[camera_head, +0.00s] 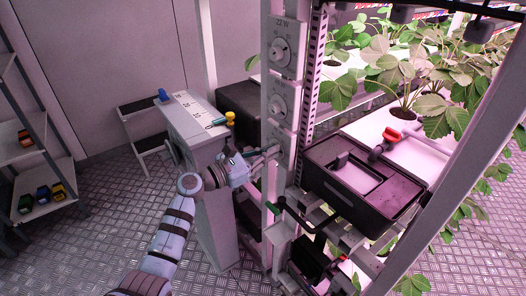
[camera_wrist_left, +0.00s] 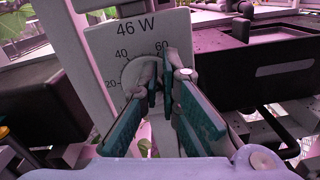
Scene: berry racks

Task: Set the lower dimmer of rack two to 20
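My left gripper (camera_head: 274,152) is at the post below that second dial, in front of the plate. In the left wrist view, a white dimmer plate (camera_wrist_left: 106,45) reads 46 W, with a scale marked 20, 40 and 60. The dark teal fingers of my left gripper (camera_wrist_left: 160,78) reach its grey knob (camera_wrist_left: 134,72) and partly hide it. Whether they touch or grip it is unclear. My right gripper is not seen.
Shelves (camera_head: 40,205) with small coloured items stand at far left.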

